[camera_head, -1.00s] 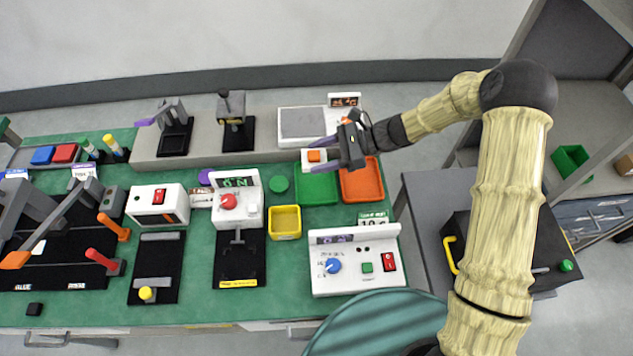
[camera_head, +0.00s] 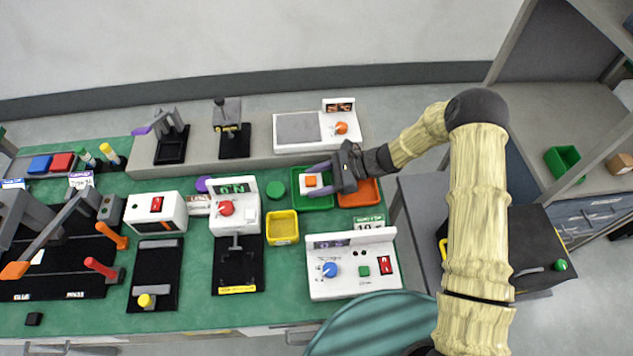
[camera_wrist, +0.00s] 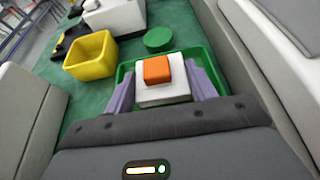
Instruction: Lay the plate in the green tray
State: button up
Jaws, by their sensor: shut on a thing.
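The plate is a white square piece with an orange block on top (camera_head: 311,181); it also shows in the wrist view (camera_wrist: 163,91). My gripper (camera_head: 318,179) is shut on it, with a purple finger on either side. The green tray (camera_head: 321,203) lies on the bench under and around the plate. In the wrist view the green tray's rim (camera_wrist: 124,72) shows around the fingers and plate. The plate looks level over the tray's inside; whether it touches the tray floor I cannot tell. My gripper hides the tray's right side.
An orange tray (camera_head: 366,194) adjoins on the right. A yellow bin (camera_head: 283,228) stands to the lower left, and a green disc (camera_head: 275,189) lies left of the tray. A white control box (camera_head: 352,268) stands in front. A grey raised ledge (camera_head: 262,146) runs behind.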

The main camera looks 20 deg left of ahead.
jog(key=shift+a+f, duration=0.1)
jog(key=shift+f, duration=0.6)
jog(key=shift+f, duration=0.1)
jog(key=shift+f, duration=0.15)
jog(key=o, duration=1)
jog(key=shift+r, duration=0.35)
jog(key=shift+w+d, duration=0.25)
jog(key=shift+d, duration=0.05)
jog(key=b+v, duration=0.2)
jog(key=v, duration=0.9)
jog(key=shift+d+r, duration=0.1)
jog(key=shift+d, duration=0.05)
